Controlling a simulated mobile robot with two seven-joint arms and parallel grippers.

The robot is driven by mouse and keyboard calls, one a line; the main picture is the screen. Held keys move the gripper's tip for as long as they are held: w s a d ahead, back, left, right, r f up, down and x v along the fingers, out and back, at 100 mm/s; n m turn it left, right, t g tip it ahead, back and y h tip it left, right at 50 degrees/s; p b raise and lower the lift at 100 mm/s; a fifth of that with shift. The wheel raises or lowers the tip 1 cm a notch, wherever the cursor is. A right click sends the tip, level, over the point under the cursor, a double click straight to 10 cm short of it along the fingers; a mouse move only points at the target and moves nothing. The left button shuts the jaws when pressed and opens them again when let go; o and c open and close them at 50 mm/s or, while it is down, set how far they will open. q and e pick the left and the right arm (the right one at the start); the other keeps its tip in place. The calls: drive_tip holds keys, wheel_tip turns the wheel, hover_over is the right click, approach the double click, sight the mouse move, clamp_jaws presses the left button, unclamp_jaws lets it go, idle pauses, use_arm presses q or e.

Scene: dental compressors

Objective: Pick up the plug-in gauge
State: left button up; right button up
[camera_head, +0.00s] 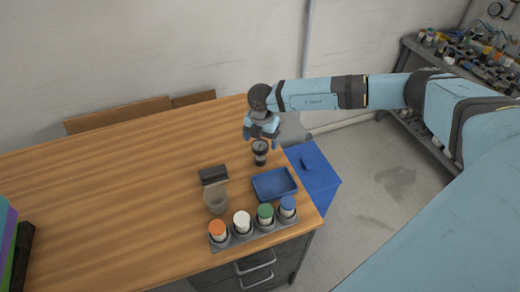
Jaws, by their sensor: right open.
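The plug-in gauge (260,159) looks like a small dark upright piece with a pale round face on top. It stands on the wooden table near its right edge, behind the blue tray. My right gripper (262,136) is open just above and behind the gauge, with its fingers pointing down toward it. A small gap seems to lie between them, but I cannot tell whether they touch. My left gripper is not in view.
A blue tray (273,196) sits in front of the gauge. A rack (221,245) holds several capped jars at the front edge. A cup (216,204) and a dark block (213,175) stand left of the tray.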

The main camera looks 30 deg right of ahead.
sight(260, 146)
drive_tip(key=shift+w+a+f+p, duration=0.1)
drive_tip(key=shift+f+p, duration=0.3)
drive_tip(key=shift+f, duration=1.15)
drive_tip(key=shift+w+a+f+p, duration=0.1)
drive_tip(key=shift+f+p, duration=0.25)
drive_tip(key=shift+f, duration=1.2)
drive_tip(key=c, duration=1)
drive_tip(key=shift+r, duration=0.1)
drive_tip(key=shift+c, duration=0.2)
